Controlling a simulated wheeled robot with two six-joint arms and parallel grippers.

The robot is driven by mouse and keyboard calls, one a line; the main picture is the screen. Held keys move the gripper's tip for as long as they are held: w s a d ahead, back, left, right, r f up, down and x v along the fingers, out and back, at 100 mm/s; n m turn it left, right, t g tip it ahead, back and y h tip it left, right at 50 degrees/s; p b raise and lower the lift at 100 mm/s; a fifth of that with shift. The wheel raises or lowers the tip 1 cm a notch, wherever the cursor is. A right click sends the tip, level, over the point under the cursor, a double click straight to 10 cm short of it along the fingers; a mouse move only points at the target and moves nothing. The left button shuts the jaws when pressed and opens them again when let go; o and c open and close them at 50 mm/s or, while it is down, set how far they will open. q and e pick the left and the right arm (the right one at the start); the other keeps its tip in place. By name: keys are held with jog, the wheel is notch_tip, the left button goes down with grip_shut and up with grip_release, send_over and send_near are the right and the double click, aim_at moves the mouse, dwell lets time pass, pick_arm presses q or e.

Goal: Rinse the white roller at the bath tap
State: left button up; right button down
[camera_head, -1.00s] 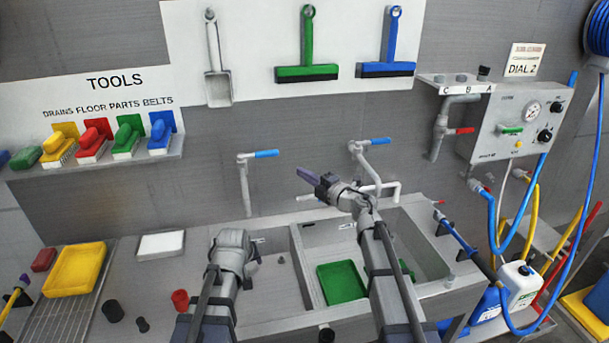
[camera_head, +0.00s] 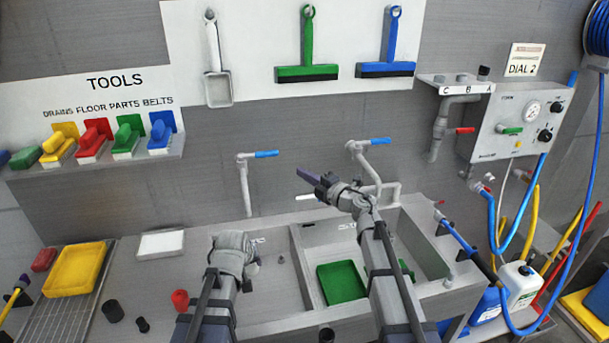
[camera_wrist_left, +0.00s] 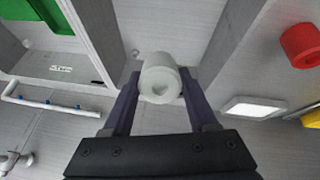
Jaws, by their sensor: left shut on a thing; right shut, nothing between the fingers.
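The white roller (camera_wrist_left: 160,80) is held between the two dark fingers of my left gripper (camera_wrist_left: 155,98) in the left wrist view, its round end facing the camera. In the head view my left wrist (camera_head: 234,250) is over the left part of the sink and hides the roller and fingertips. My right gripper (camera_head: 309,176) is shut and empty, raised above the sink and pointing left. Two taps with blue levers stand behind the sink, a left one (camera_head: 245,185) and a right one (camera_head: 368,165). I cannot tell which is the bath tap.
A green tray (camera_head: 341,282) lies in the middle basin. A red cup (camera_head: 180,300), black pieces (camera_head: 113,311), a white pad (camera_head: 160,243) and a yellow tray (camera_head: 75,270) are on the left counter. A dial panel with hoses (camera_head: 515,125) is at right.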

aim_at(248, 273)
dwell(0.5)
pick_arm(q)
jog(key=shift+s+d+r+p, duration=0.1)
jog(key=shift+s+r+p, duration=0.95)
jog(key=shift+s, duration=0.2)
jog(key=shift+s+d+r+p, duration=0.1)
jog(key=shift+s+r+p, duration=0.9)
jog(key=shift+s, duration=0.25)
